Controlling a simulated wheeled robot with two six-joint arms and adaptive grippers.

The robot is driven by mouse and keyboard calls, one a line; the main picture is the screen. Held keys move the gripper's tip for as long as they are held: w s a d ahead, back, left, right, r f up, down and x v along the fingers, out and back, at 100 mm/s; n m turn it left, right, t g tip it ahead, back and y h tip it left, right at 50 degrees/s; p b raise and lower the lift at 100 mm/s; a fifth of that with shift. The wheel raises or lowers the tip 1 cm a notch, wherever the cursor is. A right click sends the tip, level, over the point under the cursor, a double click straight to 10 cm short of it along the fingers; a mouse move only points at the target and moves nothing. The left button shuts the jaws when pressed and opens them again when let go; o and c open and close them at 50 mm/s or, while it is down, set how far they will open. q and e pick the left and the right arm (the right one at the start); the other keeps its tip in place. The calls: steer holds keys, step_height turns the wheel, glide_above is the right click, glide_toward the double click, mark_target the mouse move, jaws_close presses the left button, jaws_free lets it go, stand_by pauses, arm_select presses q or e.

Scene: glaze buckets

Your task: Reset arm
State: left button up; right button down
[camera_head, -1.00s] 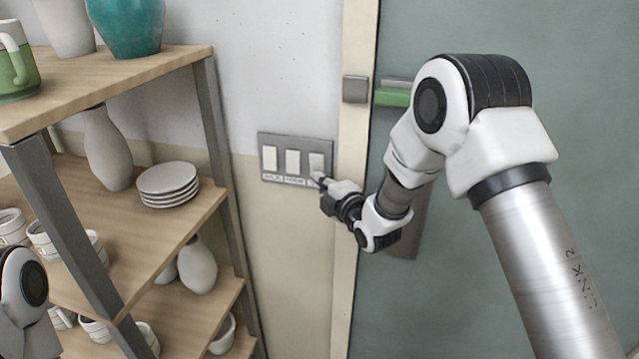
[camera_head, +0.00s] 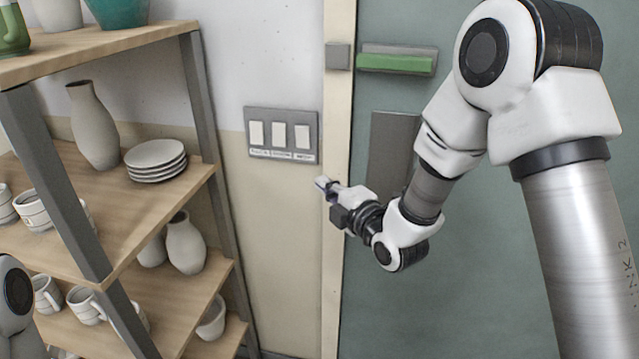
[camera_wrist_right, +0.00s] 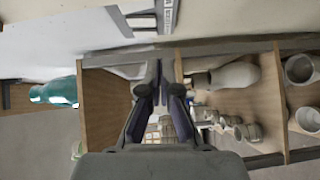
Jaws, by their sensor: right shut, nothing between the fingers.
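My right gripper (camera_head: 322,184) is below and to the right of the grey switch panel (camera_head: 281,134) in the head view, apart from it. The panel has 3 white switches in a row, with labels under them too small to read. In the right wrist view my right gripper (camera_wrist_right: 160,66) has its fingers together and holds nothing. Part of my left arm shows at the lower left edge of the head view, but its gripper does not show.
A wooden shelf unit (camera_head: 95,42) stands at the left with vases, stacked plates (camera_head: 155,160) and mugs. A green door (camera_head: 480,300) with a green push bar (camera_head: 396,63) is behind my right arm. Bare wall lies below the switch panel.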

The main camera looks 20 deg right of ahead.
steer(key=s+f+m+g, duration=0.1)
steer(key=s+f+g, duration=0.25)
steer(key=f, duration=0.65)
steer(key=s+f+m+g+h, duration=0.15)
steer(key=s+f, duration=0.35)
steer(key=f, duration=0.5)
steer(key=s+f+m+g, duration=0.1)
steer(key=s+f+g, duration=0.25)
steer(key=f, duration=0.65)
steer(key=s+d+f+m+g+h, duration=0.1)
steer(key=s+f+m+g, duration=0.3)
steer(key=s+m, duration=0.4)
steer(key=s+d+f+m+g+h, duration=0.1)
steer(key=s+f+m+g, duration=0.3)
steer(key=s+m, duration=0.5)
steer(key=s+f, duration=0.1)
steer(key=s, duration=0.5)
steer(key=shift+s+d, duration=0.15)
steer(key=shift+s, duration=0.2)
